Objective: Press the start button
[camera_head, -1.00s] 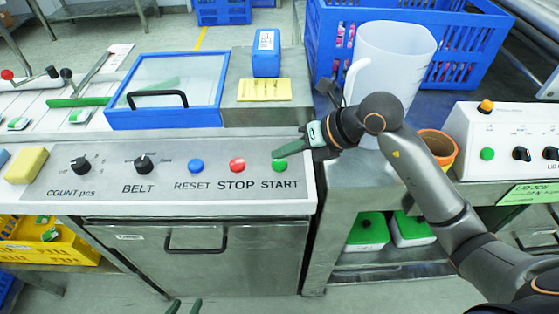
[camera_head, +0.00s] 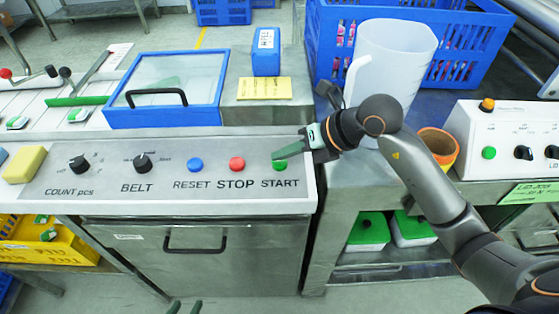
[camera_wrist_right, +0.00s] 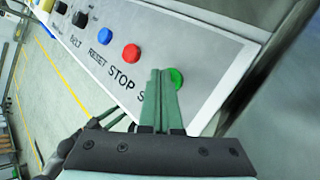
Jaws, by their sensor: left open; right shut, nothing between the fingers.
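The green START button (camera_head: 280,166) is on the front control panel, at the right end of its button row. It also shows in the right wrist view (camera_wrist_right: 178,79). My right gripper (camera_head: 276,156) is shut and empty. Its green fingertips are just above and beside the START button and partly overlap it in the head view. In the wrist view the shut fingers (camera_wrist_right: 160,74) lie just left of the button. I cannot tell whether they touch it. My left gripper (camera_head: 185,307) is open at the bottom edge, low in front of the panel; only its fingertips show.
The red STOP button (camera_head: 237,164) and blue RESET button (camera_head: 195,166) sit left of START. A clear jug (camera_head: 395,65) and an orange pot (camera_head: 440,148) stand near my right arm. Another panel with a green button (camera_head: 488,153) is at the right.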

